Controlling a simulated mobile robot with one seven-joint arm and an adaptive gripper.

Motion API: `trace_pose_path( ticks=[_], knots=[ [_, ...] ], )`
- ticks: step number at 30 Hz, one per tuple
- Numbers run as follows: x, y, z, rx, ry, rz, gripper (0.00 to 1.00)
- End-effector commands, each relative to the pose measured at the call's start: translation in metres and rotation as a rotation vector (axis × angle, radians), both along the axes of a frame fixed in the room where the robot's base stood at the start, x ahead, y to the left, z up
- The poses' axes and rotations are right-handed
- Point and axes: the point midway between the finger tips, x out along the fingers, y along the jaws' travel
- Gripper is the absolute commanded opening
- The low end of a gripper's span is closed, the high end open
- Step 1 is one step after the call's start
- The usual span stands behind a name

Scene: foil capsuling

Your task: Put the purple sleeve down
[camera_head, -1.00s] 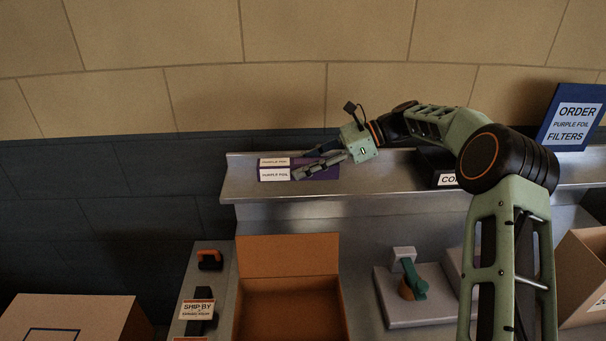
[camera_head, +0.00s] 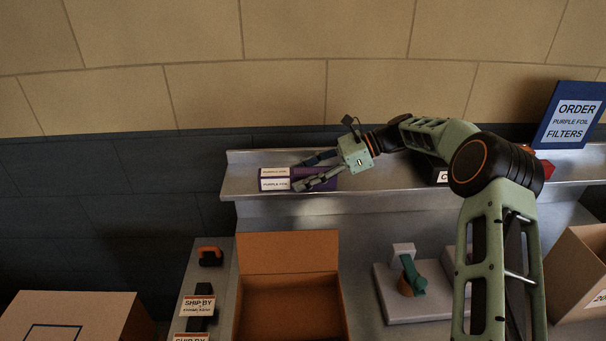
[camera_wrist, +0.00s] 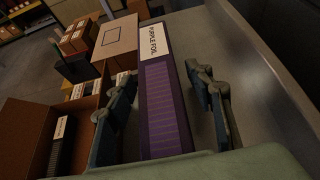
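The purple sleeve (camera_head: 317,181) is a long box with white "PURPLE FOIL" labels, lying on the raised metal shelf toward its left end. In the wrist view the purple sleeve (camera_wrist: 163,100) runs lengthwise between my fingers, its label at the far end. My gripper (camera_head: 300,174) reaches it from the right, one finger on each side. In the wrist view my gripper (camera_wrist: 165,110) is open, with a clear gap on the sleeve's right and a narrower one on its left. The fingers hide part of the sleeve in the head view.
The metal shelf (camera_head: 400,187) is bare to the right of the sleeve, up to a dark labelled box (camera_head: 432,168). An order sign (camera_head: 572,118) stands at the far right. Below are an open carton (camera_head: 288,255) and a small device (camera_head: 409,275) with a green handle.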

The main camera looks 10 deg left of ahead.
Motion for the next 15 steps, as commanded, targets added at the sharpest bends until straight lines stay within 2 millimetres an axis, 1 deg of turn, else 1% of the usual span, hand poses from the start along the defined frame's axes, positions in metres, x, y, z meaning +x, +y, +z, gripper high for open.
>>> trace_pose_path(
  ticks=[6, 9, 11, 15],
  knots=[
    [0.0, 0.0, 0.001, 0.0, 0.0, 0.0, 0.49],
    [0.0, 0.0, 0.004, 0.0, -0.001, 0.0, 0.49],
    [0.003, -0.007, 0.005, 0.0, -0.002, -0.002, 0.49],
    [0.009, -0.029, 0.015, -0.001, -0.005, -0.005, 0.49]
  ],
)
